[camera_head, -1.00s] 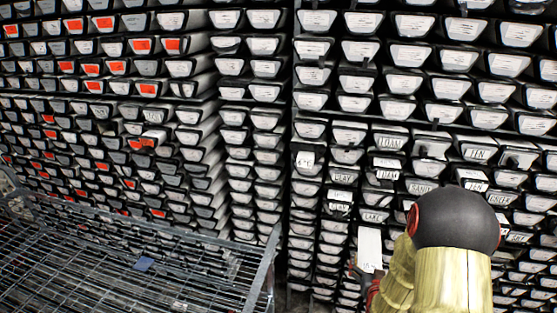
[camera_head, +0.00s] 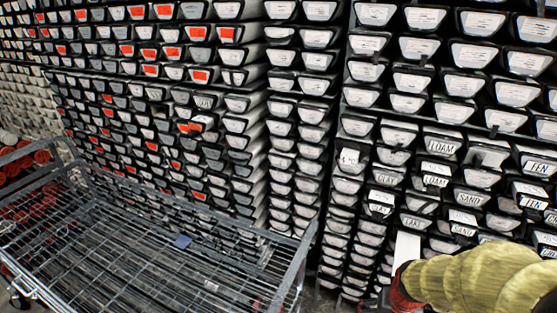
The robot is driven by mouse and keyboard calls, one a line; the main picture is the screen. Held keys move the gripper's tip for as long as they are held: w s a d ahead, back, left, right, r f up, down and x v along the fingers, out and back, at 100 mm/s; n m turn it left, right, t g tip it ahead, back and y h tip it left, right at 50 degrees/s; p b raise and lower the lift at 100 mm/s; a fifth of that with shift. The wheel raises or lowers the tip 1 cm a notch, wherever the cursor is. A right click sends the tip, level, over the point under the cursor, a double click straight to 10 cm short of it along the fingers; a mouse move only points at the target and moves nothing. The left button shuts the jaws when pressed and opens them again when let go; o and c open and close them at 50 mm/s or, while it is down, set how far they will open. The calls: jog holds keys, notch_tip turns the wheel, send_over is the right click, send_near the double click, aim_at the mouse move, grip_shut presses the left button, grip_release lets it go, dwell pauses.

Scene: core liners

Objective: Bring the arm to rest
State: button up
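My arm (camera_head: 480,282) enters at the lower right of the head view, with yellow-green sleeve-like links and a dark red ring at its left end. It is bent low in front of the labelled rack. I cannot make out my gripper's fingers, so neither their opening nor any hold shows. A plain white upright strip (camera_head: 406,249) shows just above the arm's red end. I cannot tell whether it touches the arm.
A rack of many dark-rimmed core liners with white end labels (camera_head: 480,53) fills the background; some carry orange tags. A grey wire-mesh cart (camera_head: 110,255) stands at the lower left, with a small blue piece (camera_head: 183,241) on it. Red round items (camera_head: 38,157) lie at the far left.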

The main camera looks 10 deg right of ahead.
jog(key=s+a+r+n+t, duration=0.2)
jog(key=a+r, duration=0.5)
jog(key=r, duration=0.4)
jog(key=s+a+r+n+t, duration=0.1)
jog(key=s+a+r+n, duration=0.1)
jog(key=a+r, duration=0.5)
notch_tip(320, 180, up, 5)
jog(key=shift+s+a+r+n+t+y, duration=0.1)
jog(key=shift+s+a+n+t+y, duration=0.2)
jog(key=shift+s, duration=0.4)
jog(key=shift+d, duration=0.2)
